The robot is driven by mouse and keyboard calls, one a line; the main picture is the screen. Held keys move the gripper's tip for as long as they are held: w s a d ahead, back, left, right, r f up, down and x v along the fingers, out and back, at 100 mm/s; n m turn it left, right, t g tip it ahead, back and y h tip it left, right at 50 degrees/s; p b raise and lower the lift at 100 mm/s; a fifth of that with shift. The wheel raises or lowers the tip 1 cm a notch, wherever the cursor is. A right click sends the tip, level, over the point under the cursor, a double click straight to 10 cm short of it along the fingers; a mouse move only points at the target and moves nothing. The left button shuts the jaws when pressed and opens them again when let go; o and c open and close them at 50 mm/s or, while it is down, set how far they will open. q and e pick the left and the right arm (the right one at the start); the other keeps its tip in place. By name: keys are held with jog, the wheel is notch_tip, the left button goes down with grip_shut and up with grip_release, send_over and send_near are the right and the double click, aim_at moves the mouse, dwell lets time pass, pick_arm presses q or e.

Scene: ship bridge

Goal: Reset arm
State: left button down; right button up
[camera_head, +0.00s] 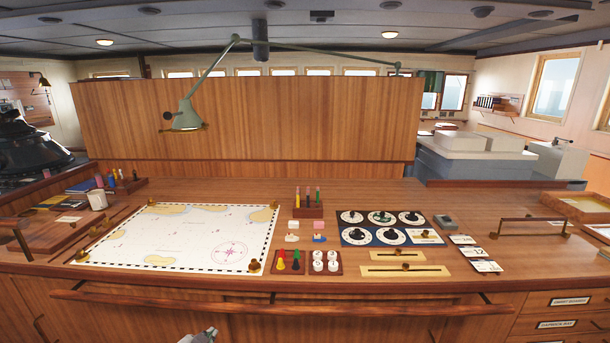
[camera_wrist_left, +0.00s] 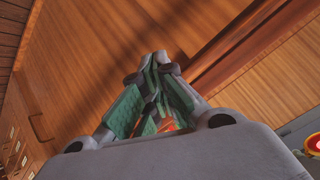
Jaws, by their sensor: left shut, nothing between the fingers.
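My left gripper (camera_wrist_left: 155,72) shows in the left wrist view, with its green-padded fingers drawn together and nothing between them. It is in front of brown wood panelling, apart from any object that I can make out. My right gripper is in neither view.
The wooden desk (camera_head: 150,190) holds a chart (camera_head: 190,236), a dial panel (camera_head: 365,236), a pen holder (camera_head: 308,208) and small trays. A wooden rail (camera_head: 280,305) runs along its front. A green lamp (camera_head: 187,115) hangs above the chart.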

pick_arm(q)
jog(key=s+d+f+n+g, duration=0.2)
jog(key=s+g, duration=0.2)
jog(key=s, duration=0.7)
jog(key=s+d+f+n+g, duration=0.2)
jog(key=s+g, duration=0.1)
jog(key=s, duration=0.7)
notch_tip(320, 180, down, 32)
jog(key=s+g, duration=0.1)
jog(key=s, duration=0.2)
jog(key=s+a+f, duration=0.2)
jog(key=s+f, duration=0.8)
jog(key=s, duration=0.1)
jog(key=s+a+f+g, duration=0.1)
jog(key=s+a+f, duration=0.2)
jog(key=s+f, duration=0.7)
jog(key=shift+s+f+g, duration=0.2)
jog(key=shift+s+g, duration=0.1)
jog(key=shift+s, duration=0.15)
